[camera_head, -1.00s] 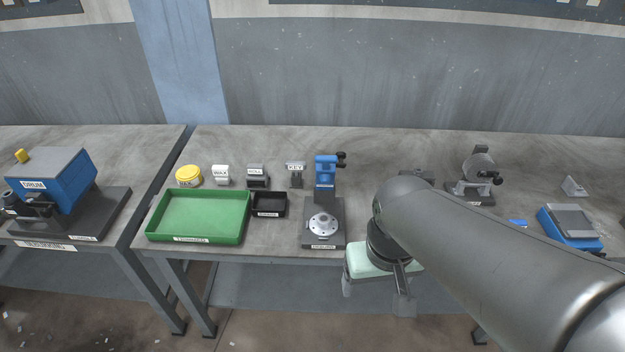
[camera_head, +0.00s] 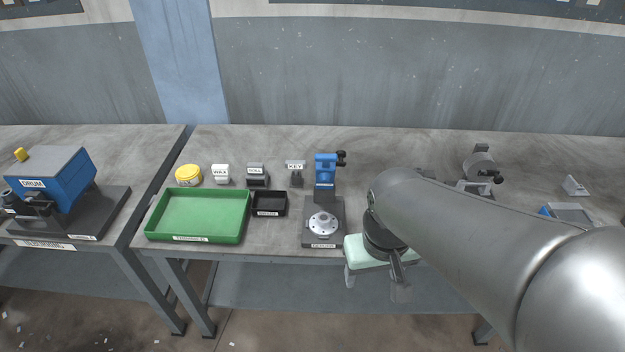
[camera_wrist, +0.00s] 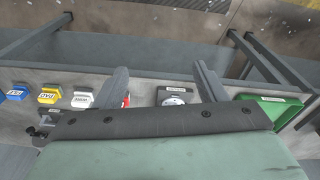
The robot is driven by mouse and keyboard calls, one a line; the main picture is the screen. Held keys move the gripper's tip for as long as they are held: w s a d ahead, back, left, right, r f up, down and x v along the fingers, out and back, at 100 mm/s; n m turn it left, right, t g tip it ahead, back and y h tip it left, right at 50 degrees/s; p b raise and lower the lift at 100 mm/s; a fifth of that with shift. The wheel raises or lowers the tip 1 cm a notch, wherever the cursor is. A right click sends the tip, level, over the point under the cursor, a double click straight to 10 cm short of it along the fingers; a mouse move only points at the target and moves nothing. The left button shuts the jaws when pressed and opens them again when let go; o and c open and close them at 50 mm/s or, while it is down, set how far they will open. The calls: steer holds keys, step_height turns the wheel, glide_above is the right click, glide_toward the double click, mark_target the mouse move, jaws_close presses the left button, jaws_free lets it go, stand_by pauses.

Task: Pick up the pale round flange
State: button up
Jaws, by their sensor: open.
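The pale round flange (camera_head: 323,223) lies flat on a dark fixture plate (camera_head: 309,236) at the front edge of the bench, below the blue clamp head. It has a raised centre and small holes around its rim. It also shows partly in the wrist view (camera_wrist: 175,101), between my fingers and close to the right one. My gripper (camera_head: 375,278) is open and empty, to the right of the fixture and by the bench's front edge. In the wrist view my two fingers (camera_wrist: 157,75) are spread wide apart.
A blue press head (camera_head: 326,170) with a dark knob stands behind the flange. A green tray (camera_head: 243,225) and a small black bin (camera_head: 269,214) are to the left. A yellow-lidded tub (camera_head: 188,175) and labelled blocks stand behind them.

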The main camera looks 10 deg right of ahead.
mark_target(324, 217)
steer(key=w+d+f+n+t+y+b, duration=0.1)
steer(key=w+d+f+n+t+b, duration=0.2)
steer(key=w+f+b, duration=1.2)
steer(key=shift+n+g+y, duration=0.3)
steer(key=shift+n+g, duration=0.3)
steer(key=shift+n, duration=0.2)
steer(key=w+a+f+p, duration=0.1)
steer(key=w+f+p, duration=0.1)
steer(key=w, duration=0.2)
steer(key=w+a+f+p, duration=0.1)
steer(key=w+f+p, duration=0.1)
steer(key=w+p, duration=0.1)
steer(key=w+a+f+p, duration=0.1)
steer(key=w+f+p, duration=0.1)
steer(key=w, duration=0.4)
steer(key=shift+a+f, duration=0.1)
steer(key=w, duration=0.1)
steer(key=w+a+p, duration=0.1)
steer(key=w, duration=0.1)
steer(key=w+a, duration=0.1)
steer(key=shift+w, duration=0.25)
steer(key=shift+w+a+f+p, duration=0.15)
steer(key=shift+w+p, duration=0.15)
steer(key=shift+w+f, duration=0.1)
steer(key=shift+f, duration=0.35)
jaws_close()
